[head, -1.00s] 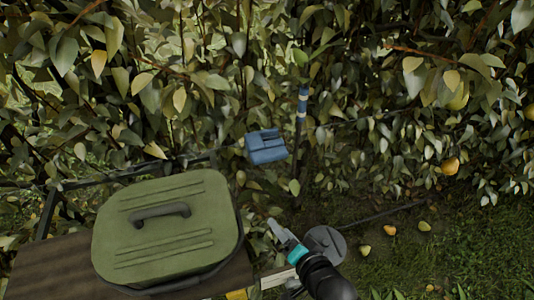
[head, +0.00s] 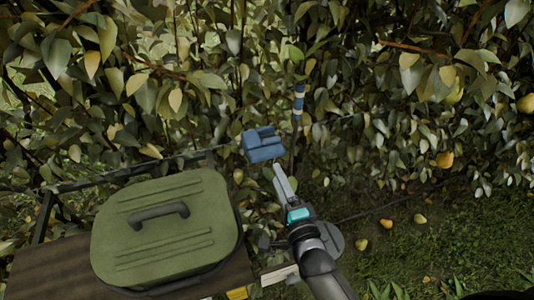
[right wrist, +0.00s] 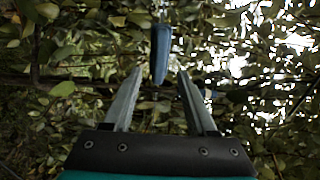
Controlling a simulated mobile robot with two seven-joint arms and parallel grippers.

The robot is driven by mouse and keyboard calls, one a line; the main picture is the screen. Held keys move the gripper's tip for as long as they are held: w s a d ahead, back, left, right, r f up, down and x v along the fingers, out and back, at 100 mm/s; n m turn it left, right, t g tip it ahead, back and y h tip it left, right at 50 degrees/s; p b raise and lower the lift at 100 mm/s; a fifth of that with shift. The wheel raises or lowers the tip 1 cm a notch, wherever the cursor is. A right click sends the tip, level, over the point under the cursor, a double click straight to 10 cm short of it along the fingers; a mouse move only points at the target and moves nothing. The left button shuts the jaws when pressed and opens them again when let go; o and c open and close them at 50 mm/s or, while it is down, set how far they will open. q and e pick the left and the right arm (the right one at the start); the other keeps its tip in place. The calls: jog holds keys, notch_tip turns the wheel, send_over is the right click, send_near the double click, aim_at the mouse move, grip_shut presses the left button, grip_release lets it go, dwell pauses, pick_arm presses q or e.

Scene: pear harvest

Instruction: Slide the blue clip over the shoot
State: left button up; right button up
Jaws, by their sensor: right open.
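The blue clip (head: 263,146) is a blocky blue piece in front of the hedge in the head view. The shoot (head: 298,100), banded in blue and pale colours with leaves at its top, stands upright to its right, apart from it. My right gripper (head: 277,168) is just below the clip, pointing up at it. In the right wrist view the clip (right wrist: 160,55) hangs ahead, between and beyond the open fingertips (right wrist: 159,72). The jaws are empty, and I cannot tell whether they touch the clip. My left gripper is not in view.
A green lidded box (head: 165,228) with a dark handle sits on a dark wooden surface (head: 50,268) at lower left. Dense leafy hedge fills the back. A grey disc (head: 331,238) is beside my right arm. Fallen pears (head: 386,223) lie on the grass at right.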

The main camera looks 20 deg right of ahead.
aim_at(269, 158)
jog(key=w+b, duration=0.1)
jog(key=w, duration=0.8)
jog(key=shift+w+a, duration=0.1)
jog(key=shift+a, duration=0.1)
grip_shut()
dwell(1.2)
